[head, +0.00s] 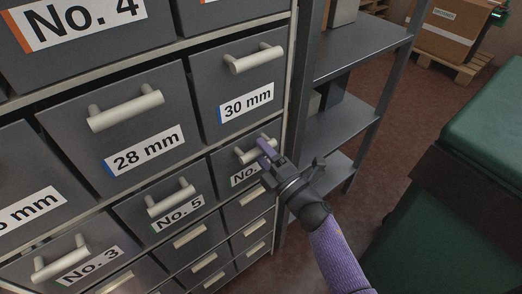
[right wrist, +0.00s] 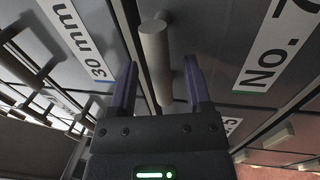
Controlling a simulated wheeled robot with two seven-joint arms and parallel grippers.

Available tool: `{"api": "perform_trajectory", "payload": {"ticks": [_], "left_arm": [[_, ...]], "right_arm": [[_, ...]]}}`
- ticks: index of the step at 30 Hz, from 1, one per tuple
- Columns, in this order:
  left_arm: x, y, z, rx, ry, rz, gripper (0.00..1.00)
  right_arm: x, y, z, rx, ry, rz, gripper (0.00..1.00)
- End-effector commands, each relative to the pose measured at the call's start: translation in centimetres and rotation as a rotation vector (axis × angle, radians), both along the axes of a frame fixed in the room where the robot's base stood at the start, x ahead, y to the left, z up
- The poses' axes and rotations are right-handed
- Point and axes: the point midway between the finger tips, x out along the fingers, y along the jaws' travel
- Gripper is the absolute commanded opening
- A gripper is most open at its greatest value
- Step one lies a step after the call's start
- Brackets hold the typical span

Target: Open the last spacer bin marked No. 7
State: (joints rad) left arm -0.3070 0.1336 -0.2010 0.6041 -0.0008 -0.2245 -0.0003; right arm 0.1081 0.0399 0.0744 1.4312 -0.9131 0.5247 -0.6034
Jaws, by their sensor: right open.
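The No. 7 bin is a grey drawer front with a pale bar handle (head: 247,155) and a white label (head: 245,173), partly hidden by my right gripper. Its front looks roughly flush with its row. My right gripper (head: 266,147) is open at this handle. In the right wrist view the label reads No. 7 (right wrist: 275,50), and the pale handle (right wrist: 156,60) stands between the two purple fingers (right wrist: 160,85), one on each side. I cannot tell whether they touch it. My left gripper is not in view.
Other handled bins surround it: 30 mm (head: 245,106) above, 28 mm (head: 147,149) up left, No. 5 (head: 178,214) to the left, smaller drawers below. Grey metal shelves (head: 355,50) stand to the right. A green-topped unit (head: 480,130) is farther right, with floor between.

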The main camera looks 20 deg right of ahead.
Motion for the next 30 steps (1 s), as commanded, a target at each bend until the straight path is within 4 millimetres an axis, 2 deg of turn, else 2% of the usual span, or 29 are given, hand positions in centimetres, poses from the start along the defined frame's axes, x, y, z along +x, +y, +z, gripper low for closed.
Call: {"api": "perform_trajectory", "payload": {"ticks": [3, 11, 12, 21, 30], "left_arm": [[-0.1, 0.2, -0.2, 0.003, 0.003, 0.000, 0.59], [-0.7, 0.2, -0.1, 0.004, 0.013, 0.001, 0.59], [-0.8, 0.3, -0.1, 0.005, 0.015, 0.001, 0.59], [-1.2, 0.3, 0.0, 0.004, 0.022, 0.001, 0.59], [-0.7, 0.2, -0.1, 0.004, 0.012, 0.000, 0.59]], "right_arm": [[0.8, 0.3, 0.1, 0.002, 0.001, 0.000, 0.63], [1.1, 0.4, 0.2, 0.003, 0.002, 0.000, 0.63], [1.0, 0.4, 0.2, 0.002, 0.002, 0.001, 0.61], [1.0, 0.4, 0.2, 0.002, 0.003, 0.000, 0.00], [1.0, 0.4, 0.2, 0.003, 0.003, 0.000, 0.00]]}}
